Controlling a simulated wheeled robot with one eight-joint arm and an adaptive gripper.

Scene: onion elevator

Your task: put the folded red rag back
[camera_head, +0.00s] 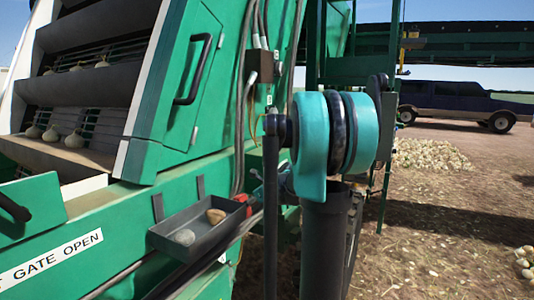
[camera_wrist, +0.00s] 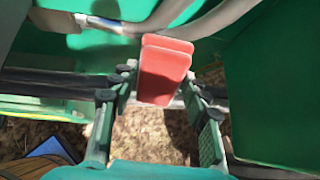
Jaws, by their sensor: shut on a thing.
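The folded red rag (camera_wrist: 164,72) shows in the wrist view as a thick flat pad with a fold along its upper end. My gripper (camera_wrist: 160,84) is shut on the rag, with one green finger on each side. The rag is in front of green machine panels, with a grey pipe just above it. I cannot tell whether it touches them. In the head view my arm hides most of the gripper. A small red patch beside the arm is too small to identify.
A dark metal tray (camera_head: 201,237) on the green machine's side holds a grey lump (camera_head: 184,237) and a tan lump (camera_head: 215,215). Hoses and cables (camera_head: 246,105) run down beside the arm. Onion piles (camera_head: 430,155) lie on the ground at right, before a dark pickup (camera_head: 455,103).

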